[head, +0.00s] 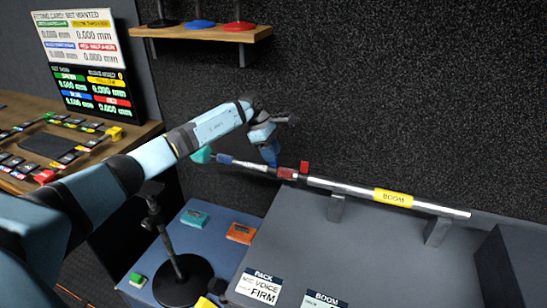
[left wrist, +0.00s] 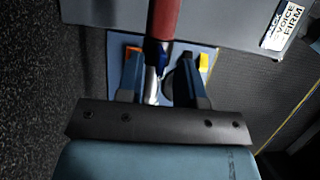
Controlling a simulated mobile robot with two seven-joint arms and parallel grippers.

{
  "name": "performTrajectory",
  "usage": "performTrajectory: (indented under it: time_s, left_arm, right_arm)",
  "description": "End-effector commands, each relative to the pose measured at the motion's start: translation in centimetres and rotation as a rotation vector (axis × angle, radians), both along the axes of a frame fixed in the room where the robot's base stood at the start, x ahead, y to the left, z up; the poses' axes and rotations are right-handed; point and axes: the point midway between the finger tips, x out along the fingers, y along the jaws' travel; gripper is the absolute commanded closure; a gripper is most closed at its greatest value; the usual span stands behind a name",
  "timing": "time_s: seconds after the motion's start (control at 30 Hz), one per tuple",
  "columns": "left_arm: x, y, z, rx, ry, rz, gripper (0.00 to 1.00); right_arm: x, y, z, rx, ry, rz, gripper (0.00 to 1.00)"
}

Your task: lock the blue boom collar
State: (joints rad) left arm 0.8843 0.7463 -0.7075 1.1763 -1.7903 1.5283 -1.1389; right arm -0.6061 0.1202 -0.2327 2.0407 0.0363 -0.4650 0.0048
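The boom pole (head: 340,188) lies across a grey surface with its left end reaching out past the edge. The blue boom collar (head: 224,159) is near that left end, beside a teal end piece (head: 200,155). A red collar (head: 287,173) with a red lever (head: 304,167) sits further right. My left gripper (head: 270,158) is above the pole, between the blue and red parts. In the left wrist view the pole runs between my two apart fingers, with a small blue part (left wrist: 162,58) and the red section (left wrist: 165,18) showing. Contact cannot be told. My right gripper is out of view.
Two metal supports (head: 437,231) hold the pole above the grey surface (head: 370,245). A black stand (head: 180,282) rises from the blue mat below. Teal and orange boxes (head: 241,233) lie there. A shelf (head: 205,33) and dark wall are behind.

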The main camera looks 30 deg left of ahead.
Motion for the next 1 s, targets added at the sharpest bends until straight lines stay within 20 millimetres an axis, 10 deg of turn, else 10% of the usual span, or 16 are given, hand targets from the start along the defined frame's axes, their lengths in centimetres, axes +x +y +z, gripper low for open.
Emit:
performTrajectory:
  time_s: [0.5, 1.0]
  left_arm:
    - [-0.7, 4.0, 9.8, 0.001, -0.003, 0.001, 0.66]
    - [-0.9, 4.4, 10.8, 0.000, -0.001, 0.001, 0.66]
  right_arm:
    - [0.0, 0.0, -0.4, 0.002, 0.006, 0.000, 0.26]
    - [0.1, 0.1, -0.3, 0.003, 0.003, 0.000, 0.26]
